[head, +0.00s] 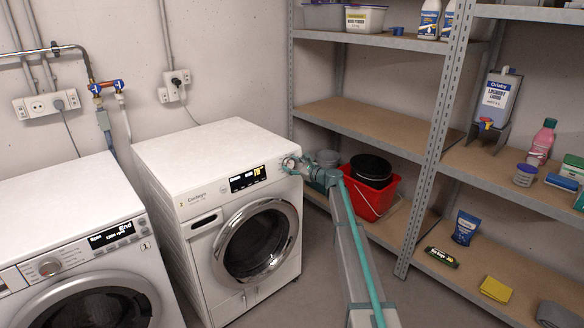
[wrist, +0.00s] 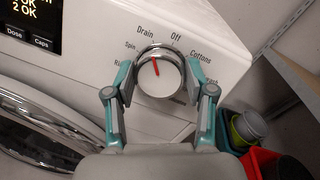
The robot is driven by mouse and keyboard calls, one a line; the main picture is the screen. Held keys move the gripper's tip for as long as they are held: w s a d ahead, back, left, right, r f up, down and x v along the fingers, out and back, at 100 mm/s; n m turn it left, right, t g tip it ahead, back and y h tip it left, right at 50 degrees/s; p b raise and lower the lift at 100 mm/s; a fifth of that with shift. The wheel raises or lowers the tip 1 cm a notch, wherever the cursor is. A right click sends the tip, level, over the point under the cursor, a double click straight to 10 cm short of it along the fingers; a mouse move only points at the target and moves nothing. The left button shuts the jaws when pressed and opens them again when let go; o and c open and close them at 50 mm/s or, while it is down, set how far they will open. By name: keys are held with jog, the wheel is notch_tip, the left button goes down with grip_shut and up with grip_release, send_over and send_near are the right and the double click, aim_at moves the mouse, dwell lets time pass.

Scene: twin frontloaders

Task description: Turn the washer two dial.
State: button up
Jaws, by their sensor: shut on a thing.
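The dial (wrist: 160,78) of the right-hand washer (head: 200,148) is a round white knob with a silver rim and a red pointer line. In the head view my gripper (head: 291,164) is at the right end of the washer's front panel and covers most of the dial. The washer's display (head: 247,178) is lit.
A second washer (head: 60,225) with its own dial (head: 48,268) stands at the left. A red bucket (head: 368,195) with a black one in it sits on the low shelf just right of my gripper. Metal shelving (head: 440,130) fills the right side. Bare floor lies before the right-hand washer.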

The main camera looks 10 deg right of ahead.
jog(key=o, duration=1.2)
jog(key=shift+s+d, duration=0.1)
jog(key=v, duration=1.1)
jog(key=shift+s+d, duration=0.25)
jog(key=shift+s, duration=0.1)
